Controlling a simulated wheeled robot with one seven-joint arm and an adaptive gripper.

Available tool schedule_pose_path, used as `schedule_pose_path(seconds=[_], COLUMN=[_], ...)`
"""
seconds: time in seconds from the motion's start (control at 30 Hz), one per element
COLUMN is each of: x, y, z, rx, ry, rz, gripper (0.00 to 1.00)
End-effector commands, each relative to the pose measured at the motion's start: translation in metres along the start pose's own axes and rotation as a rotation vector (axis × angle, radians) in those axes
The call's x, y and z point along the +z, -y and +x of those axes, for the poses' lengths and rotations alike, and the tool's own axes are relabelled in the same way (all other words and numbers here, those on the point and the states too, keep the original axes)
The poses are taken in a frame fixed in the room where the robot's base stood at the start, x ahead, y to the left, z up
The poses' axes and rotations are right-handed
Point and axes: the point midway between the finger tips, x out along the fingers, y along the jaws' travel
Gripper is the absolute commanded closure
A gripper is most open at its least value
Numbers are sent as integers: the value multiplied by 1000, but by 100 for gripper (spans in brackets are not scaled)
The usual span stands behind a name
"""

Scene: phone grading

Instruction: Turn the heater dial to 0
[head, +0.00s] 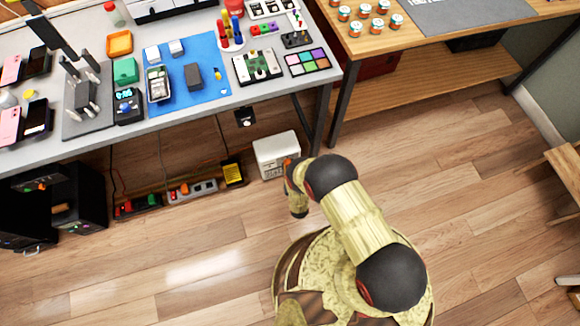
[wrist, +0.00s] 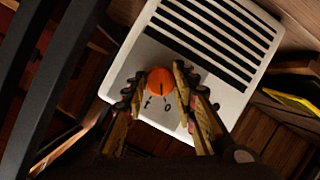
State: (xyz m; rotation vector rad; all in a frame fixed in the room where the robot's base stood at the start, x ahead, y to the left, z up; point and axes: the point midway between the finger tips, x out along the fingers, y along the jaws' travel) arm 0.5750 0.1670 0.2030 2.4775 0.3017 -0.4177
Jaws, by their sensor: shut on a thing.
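The heater (head: 277,152) is a small white box on the floor under the right end of the bench. In the wrist view, its white panel (wrist: 205,100) has black vent slots and an orange round dial (wrist: 160,80) with a dark pointer line. Marks that look like 1 and 0 show beneath the dial. My gripper (wrist: 160,84) is shut on the dial, with one finger on each side of it. In the head view, my arm reaches down to the heater's right front and hides part of it; the fingertips are not clear there.
The grey bench (head: 190,115) stands above the heater, with a dark leg (head: 308,125) close by. A yellow item (head: 232,173) and a power strip (head: 193,190) lie to the left. A wooden table (head: 425,95) stands at the right. The floor in front is clear.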

Motion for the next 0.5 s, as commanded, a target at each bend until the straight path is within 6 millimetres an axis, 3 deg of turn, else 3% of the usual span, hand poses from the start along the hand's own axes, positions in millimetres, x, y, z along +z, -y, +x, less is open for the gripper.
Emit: schedule_pose_path(seconds=[0.5], x=[0], y=[4], z=[0], rx=[80], ry=[16], rz=[-216], gripper=[98])
